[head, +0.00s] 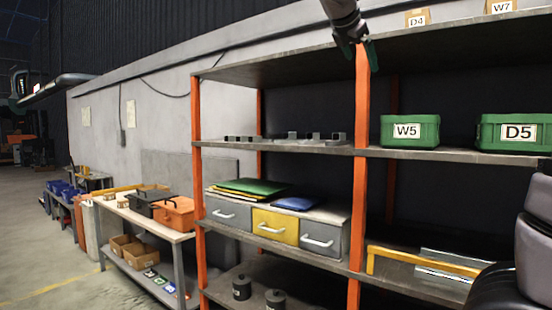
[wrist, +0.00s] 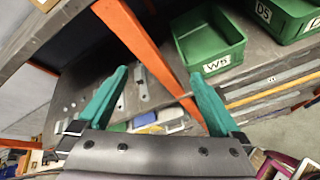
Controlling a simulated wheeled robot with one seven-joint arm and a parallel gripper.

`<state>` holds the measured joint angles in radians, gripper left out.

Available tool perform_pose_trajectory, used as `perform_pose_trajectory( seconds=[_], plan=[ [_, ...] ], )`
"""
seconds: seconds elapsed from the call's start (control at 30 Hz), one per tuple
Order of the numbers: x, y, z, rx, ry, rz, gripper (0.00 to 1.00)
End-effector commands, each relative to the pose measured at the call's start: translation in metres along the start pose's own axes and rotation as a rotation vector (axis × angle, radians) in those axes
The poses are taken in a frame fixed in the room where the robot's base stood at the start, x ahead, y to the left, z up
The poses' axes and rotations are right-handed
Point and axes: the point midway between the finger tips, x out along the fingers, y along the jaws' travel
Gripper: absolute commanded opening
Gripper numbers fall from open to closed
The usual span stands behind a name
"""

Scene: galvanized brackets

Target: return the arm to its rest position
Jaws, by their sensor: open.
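My gripper (head: 368,50) hangs at the top of the head view, in front of the shelf rack's orange post (head: 361,170) and near the top shelf's front edge. In the wrist view my gripper (wrist: 158,85) shows two green fingers spread wide apart. It is open and nothing is between the fingers. The orange post also shows beyond the fingers in the wrist view (wrist: 140,45). Several galvanized brackets (head: 290,139) stand in a row on the rack's middle shelf, left of the post. Some metal brackets also show between the fingers in the wrist view (wrist: 141,86), farther off.
Green bins W5 (head: 409,131) and D5 (head: 515,132) stand on the middle shelf, right of the post. Boxes D4 (head: 417,18) and W7 (head: 500,6) sit on the top shelf. Drawers (head: 276,225) are below. A workbench (head: 150,223) stands left; floor shows there.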

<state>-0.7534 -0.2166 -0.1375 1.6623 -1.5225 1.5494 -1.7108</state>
Motion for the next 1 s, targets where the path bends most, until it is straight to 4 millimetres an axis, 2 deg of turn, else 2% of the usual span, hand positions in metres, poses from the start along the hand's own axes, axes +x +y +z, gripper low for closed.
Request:
perform_pose_trajectory(
  seconds=[0.03,0.13,0.2,0.3,0.4,0.5,0.6,0.7,0.8,1.0],
  plan=[
    [0.01,-0.027,-0.005,0.104,0.053,-0.038,1.0],
    [0.025,-0.085,-0.028,0.397,0.184,-0.139,1.0],
    [0.029,-0.127,-0.05,0.65,0.27,-0.233,1.0],
    [0.025,-0.18,-0.084,1.039,0.362,-0.386,1.0],
    [0.017,-0.223,-0.118,1.444,0.412,-0.553,1.0],
    [0.008,-0.254,-0.147,1.819,0.422,-0.71,1.0],
    [0.003,-0.272,-0.168,2.117,0.409,-0.835,1.0],
    [0.0,-0.282,-0.181,2.31,0.391,-0.918,1.0],
    [-0.001,-0.286,-0.186,2.403,0.381,-0.958,1.0],
    [-0.001,-0.286,-0.188,2.421,0.379,-0.969,1.0]
  ],
)
